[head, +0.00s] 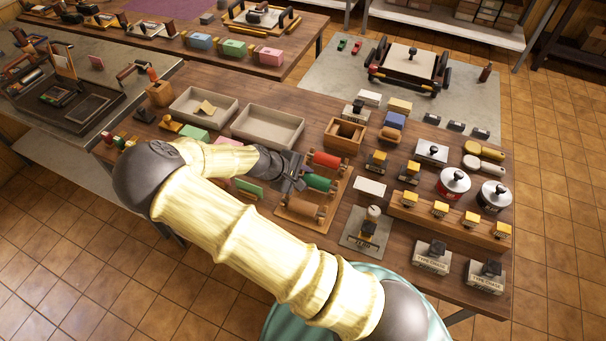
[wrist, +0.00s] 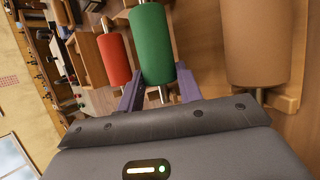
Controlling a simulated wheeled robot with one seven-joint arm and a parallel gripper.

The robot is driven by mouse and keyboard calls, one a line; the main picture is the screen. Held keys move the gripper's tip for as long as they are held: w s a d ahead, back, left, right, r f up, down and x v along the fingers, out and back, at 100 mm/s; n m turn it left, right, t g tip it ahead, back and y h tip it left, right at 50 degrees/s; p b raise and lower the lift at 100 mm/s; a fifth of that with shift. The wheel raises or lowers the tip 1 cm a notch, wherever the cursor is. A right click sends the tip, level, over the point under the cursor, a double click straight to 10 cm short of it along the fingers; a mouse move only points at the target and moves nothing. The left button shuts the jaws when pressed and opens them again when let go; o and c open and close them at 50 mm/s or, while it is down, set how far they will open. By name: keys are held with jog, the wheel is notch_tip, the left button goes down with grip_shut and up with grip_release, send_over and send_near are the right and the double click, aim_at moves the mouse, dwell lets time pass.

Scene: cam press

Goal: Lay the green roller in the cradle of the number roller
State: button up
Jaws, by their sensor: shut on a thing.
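The green roller (head: 319,182) is between a red roller (head: 327,160) and a brown roller (head: 303,206), over a wooden rack (head: 284,213). My gripper (head: 298,180) reaches it from the left and is shut on its near end. In the wrist view the green roller (wrist: 152,43) sits between my fingers (wrist: 160,90), with its metal pin pointing toward me. The red roller (wrist: 115,59) is left of it and the brown roller (wrist: 257,40) right of it. I cannot tell whether the green roller touches the rack. No number marking is readable, so I cannot tell which cradle is the number roller's.
Two grey trays (head: 268,128) lie behind my arm. An open wooden box (head: 344,136) stands behind the rack. Several stamps and tins crowd the right side.

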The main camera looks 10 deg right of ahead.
jog(key=shift+f, duration=0.1)
jog(key=o, duration=1.1)
jog(key=shift+o, duration=0.2)
jog(key=shift+s+f+b, duration=0.1)
jog(key=shift+f+b, duration=0.15)
jog(key=shift+b, duration=0.15)
jog(key=b+v, duration=0.2)
jog(key=v, duration=1.5)
jog(key=shift+a+r+b, duration=0.25)
jog(key=shift+b, duration=0.1)
